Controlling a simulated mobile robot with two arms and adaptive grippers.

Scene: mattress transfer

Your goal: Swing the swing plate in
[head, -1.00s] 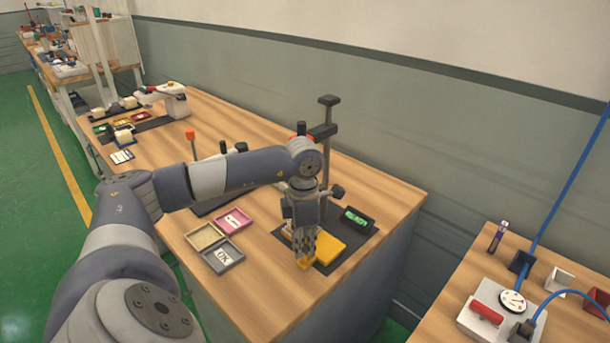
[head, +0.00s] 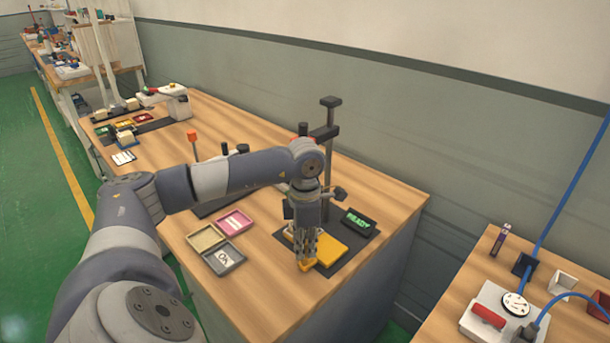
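The yellow plate (head: 331,248), which looks like the swing plate, lies on a dark base mat (head: 352,258) below a black column stand (head: 329,150). A smaller yellow piece (head: 306,266) shows at its near left, under my fingers. My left gripper (head: 305,262) points down with its fingertips at this yellow piece. The fingers look close together, but I cannot tell whether they grip it. My gripper and wrist hide part of the plate and the stand. A small black display (head: 357,223) beside the plate reads READY in green. My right gripper is out of view.
Beige, pink and grey trays (head: 223,257) lie to the left of the mat. An orange-topped lever (head: 192,137) stands behind my forearm. Another bench with a gauge (head: 515,304) and a red-handled device (head: 488,316) is at the right, across a gap. The front table corner is clear.

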